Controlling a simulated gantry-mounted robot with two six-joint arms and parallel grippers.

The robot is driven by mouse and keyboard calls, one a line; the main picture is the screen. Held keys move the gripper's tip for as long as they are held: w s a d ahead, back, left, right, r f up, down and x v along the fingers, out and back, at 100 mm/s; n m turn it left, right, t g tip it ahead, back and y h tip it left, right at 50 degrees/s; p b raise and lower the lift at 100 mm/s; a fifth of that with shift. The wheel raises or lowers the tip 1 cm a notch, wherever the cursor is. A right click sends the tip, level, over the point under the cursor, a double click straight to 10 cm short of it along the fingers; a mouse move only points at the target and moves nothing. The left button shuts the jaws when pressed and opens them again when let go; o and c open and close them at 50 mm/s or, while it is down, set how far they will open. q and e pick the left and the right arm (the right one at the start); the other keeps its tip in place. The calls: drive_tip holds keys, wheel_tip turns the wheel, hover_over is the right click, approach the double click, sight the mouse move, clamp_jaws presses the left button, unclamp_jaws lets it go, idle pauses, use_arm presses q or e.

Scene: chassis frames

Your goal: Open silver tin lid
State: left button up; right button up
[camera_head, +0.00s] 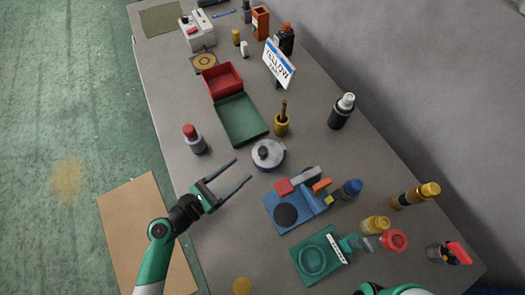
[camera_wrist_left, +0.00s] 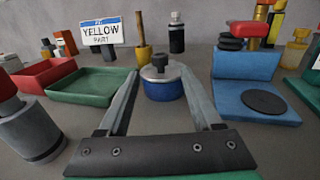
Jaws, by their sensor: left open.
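The silver tin (camera_head: 268,154) stands on the grey table near the middle of the head view. It has a round silver lid with a dark knob, and the lid sits on it. In the left wrist view the tin (camera_wrist_left: 163,90) shows a blue body under the silver lid, straight ahead between the finger lines. My left gripper (camera_head: 243,171) is open and empty, its fingers pointing at the tin from the lower left. The fingertips appear just short of the tin; contact cannot be told. My right gripper is not in view.
A green tray (camera_head: 241,119) and a red bin (camera_head: 222,80) lie beyond the tin. A blue fixture (camera_head: 283,211) with a black disc stands close on the right. A grey cylinder with a red top (camera_head: 194,139) stands left. A yellow-handled tool (camera_head: 282,123) stands behind the tin.

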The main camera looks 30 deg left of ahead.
sight(262, 151)
use_arm(q)
drive_tip(key=b+x, duration=0.1)
drive_tip(key=x, duration=0.9)
clamp_jaws()
idle(1.0)
